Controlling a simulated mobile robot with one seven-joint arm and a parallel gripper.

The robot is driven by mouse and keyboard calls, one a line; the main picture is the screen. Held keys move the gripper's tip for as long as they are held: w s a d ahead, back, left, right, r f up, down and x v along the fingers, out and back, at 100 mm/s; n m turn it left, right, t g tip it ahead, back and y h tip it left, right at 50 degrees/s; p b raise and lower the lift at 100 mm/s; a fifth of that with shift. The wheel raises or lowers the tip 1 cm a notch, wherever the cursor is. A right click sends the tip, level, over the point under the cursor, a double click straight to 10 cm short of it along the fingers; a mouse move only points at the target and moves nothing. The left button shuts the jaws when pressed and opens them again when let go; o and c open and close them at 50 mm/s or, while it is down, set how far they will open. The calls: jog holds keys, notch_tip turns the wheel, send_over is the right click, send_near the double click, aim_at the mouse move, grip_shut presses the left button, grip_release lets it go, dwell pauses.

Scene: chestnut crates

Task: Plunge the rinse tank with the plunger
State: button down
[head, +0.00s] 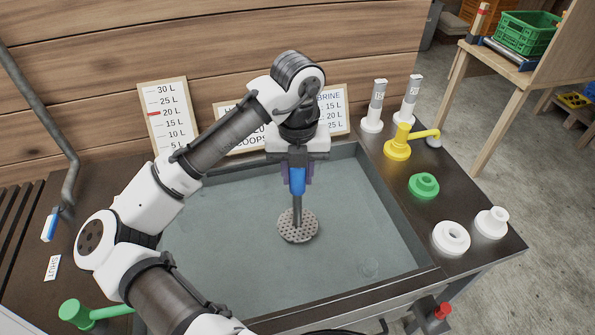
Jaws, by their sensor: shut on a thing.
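My gripper (297,172) is over the middle of the rinse tank, pointing down. It is shut on the blue handle of the plunger (297,224), which hangs upright on a grey shaft. The plunger's round, perforated grey disc is at the lower end of the shaft. I cannot tell whether the disc is in the water, at its surface or just above it. The rinse tank (398,214) is a wide, grey sunken basin with greenish-grey contents. My arm hides its left side.
On the right ledge stand a yellow tap-like fitting (397,149), a green knob (423,186), white round fittings (451,238) and two grey-and-white cylinders (375,106). A litre scale board (167,114) leans at the back wall. A green-handled part (75,312) is at front left.

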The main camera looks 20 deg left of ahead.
notch_tip(320, 180, up, 10)
jog(key=p, duration=0.8)
jog(key=shift+r+p, duration=0.1)
jog(key=shift+p, duration=0.3)
dwell(0.8)
